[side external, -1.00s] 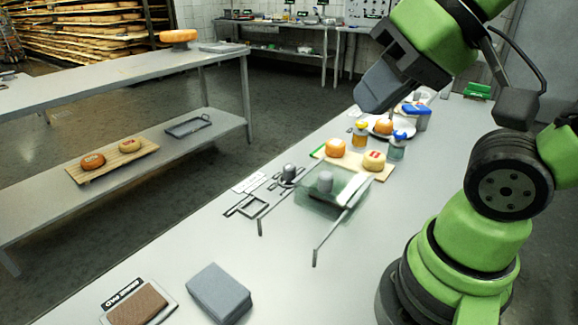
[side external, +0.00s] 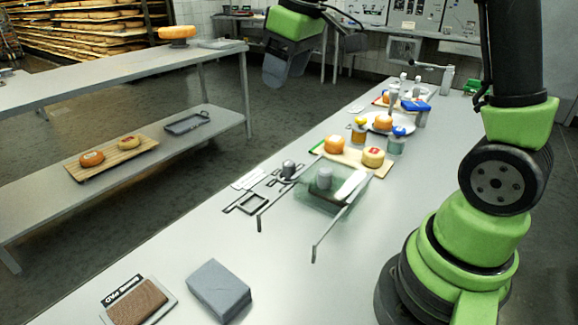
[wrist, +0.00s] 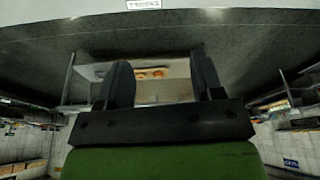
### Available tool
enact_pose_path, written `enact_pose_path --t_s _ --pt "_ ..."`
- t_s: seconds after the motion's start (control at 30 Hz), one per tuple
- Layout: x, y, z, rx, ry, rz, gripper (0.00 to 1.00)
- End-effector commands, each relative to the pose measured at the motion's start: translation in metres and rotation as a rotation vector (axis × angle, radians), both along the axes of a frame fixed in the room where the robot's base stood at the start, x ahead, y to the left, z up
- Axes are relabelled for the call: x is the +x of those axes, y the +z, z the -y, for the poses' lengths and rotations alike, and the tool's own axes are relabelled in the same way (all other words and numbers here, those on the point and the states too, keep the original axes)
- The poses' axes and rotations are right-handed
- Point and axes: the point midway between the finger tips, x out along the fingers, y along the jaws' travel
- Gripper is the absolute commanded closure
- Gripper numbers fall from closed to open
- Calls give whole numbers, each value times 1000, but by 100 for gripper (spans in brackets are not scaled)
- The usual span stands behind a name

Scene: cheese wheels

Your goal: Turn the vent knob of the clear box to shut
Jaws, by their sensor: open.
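The clear box (side external: 312,199) is a low, greenish see-through box on the bench in the side view. The box is not recognisable in the wrist view.
A board with an orange cheese (side external: 334,145) and a pale cheese (side external: 373,157) lies behind the box, near capped jars (side external: 396,143). A second grey cylinder (side external: 289,168) stands left of the box. A grey block (side external: 218,291) and brown slab (side external: 137,303) lie at the front.

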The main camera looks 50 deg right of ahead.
Motion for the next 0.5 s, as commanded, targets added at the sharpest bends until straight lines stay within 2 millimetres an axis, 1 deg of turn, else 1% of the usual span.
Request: enact_pose_path --t_s 0.03,0.07,0.1,0.17,0.2,0.27,0.3,0.4,0.5 --pt "15 -16 12 -16 33 -37 39" --pt "22 -24 19 -25 58 -55 39" --pt "32 -37 28 -39 93 -80 39" --pt "44 -57 42 -53 144 -117 39" --pt "51 -71 51 -64 179 -141 39" --pt "59 -94 64 -72 228 -175 39" --pt "63 -108 72 -78 260 -197 39" --pt "69 -140 89 -85 329 -240 39" --pt "71 -163 99 -85 378 -269 39"
